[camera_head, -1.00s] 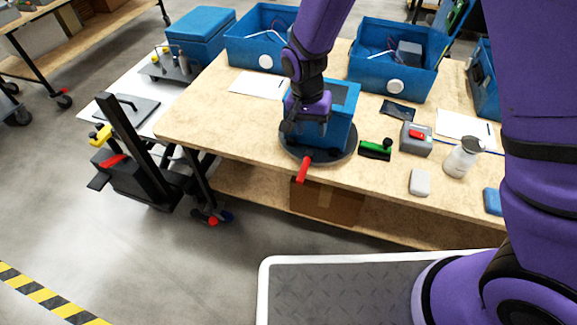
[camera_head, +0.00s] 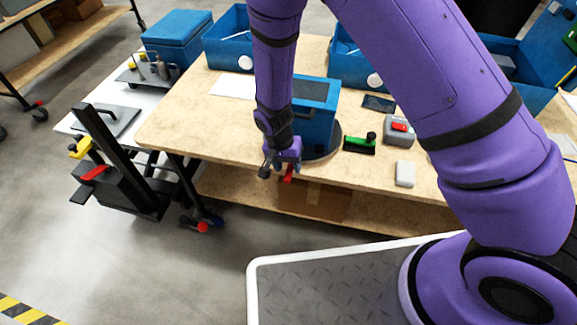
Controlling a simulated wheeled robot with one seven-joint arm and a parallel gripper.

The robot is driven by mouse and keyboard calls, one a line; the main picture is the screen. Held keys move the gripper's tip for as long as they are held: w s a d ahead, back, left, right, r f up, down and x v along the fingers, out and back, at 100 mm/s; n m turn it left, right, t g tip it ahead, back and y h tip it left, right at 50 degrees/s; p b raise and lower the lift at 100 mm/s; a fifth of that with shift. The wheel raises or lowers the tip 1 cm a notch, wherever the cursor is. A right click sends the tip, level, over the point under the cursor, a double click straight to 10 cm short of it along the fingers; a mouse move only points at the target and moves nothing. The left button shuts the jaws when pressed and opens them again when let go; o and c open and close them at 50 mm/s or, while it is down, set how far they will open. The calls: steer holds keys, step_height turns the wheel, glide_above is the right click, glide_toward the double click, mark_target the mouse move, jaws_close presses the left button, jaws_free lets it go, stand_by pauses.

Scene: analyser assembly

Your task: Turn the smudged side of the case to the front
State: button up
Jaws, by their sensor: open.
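The case (camera_head: 317,124) is a blue box with a dark panel on top, standing on a dark round turntable (camera_head: 330,150) near the front edge of the wooden bench. I cannot make out a smudge on the faces that show. A red handle (camera_head: 288,175) sticks out from the turntable's front over the bench edge. My gripper (camera_head: 281,172) is open, pointing down at the red handle, with its fingers beside or around it; I cannot tell which. My forearm and gripper hide the left part of the case and turntable.
A green and black piece (camera_head: 360,144), a grey box with a red top (camera_head: 398,130) and a pale block (camera_head: 405,174) lie right of the turntable. Blue open bins (camera_head: 228,42) stand behind. A cart with a black post (camera_head: 120,160) stands left.

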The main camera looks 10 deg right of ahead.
steer(key=shift+d+f, duration=0.1)
steer(key=shift+f, duration=0.45)
jaws_close()
